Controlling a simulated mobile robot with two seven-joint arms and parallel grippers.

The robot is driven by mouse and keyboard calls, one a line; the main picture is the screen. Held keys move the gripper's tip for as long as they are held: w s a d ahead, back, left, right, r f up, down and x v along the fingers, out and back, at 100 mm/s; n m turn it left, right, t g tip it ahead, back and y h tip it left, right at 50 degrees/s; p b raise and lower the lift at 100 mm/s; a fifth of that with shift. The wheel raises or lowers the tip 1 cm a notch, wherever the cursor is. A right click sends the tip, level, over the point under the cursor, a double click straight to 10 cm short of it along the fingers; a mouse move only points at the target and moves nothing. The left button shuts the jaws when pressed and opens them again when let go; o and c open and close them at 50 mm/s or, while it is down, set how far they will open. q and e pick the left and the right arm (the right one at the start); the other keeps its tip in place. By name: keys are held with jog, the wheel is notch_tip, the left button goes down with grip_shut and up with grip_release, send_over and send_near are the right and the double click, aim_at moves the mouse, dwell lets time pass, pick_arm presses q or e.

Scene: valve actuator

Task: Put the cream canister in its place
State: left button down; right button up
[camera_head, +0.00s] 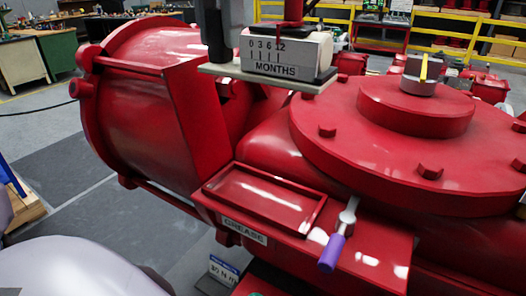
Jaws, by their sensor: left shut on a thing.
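I cannot clearly pick out the cream canister. A pale rounded body (325,57) is partly hidden behind a white block marked "0 3 6 12 MONTHS" (285,55), and I cannot tell whether it is the canister. Both are on a grey-green plate (225,71) above the red actuator. A shallow red tray (262,200) with a raised rim, labelled GREASE, is empty. Pale rounded parts of my left arm fill the lower left corner. Its fingertips and anything between them cannot be made out. My right gripper is not in view.
The large red actuator (145,100) fills the middle, with a bolted round cover (350,135) on the right. A lever with a purple grip (332,252) sticks out beside the tray. A small blue and white card (223,270) is below. Grey floor (60,140) lies open at left.

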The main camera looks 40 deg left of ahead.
pick_arm(q)
jog(key=shift+s+f, duration=0.1)
jog(key=shift+f, duration=9.6)
jog(key=shift+b, duration=0.3)
jog(key=shift+f+b, duration=0.6)
jog(key=c, duration=1)
grip_release()
jog(key=shift+c, duration=0.2)
jog(key=shift+r, duration=0.1)
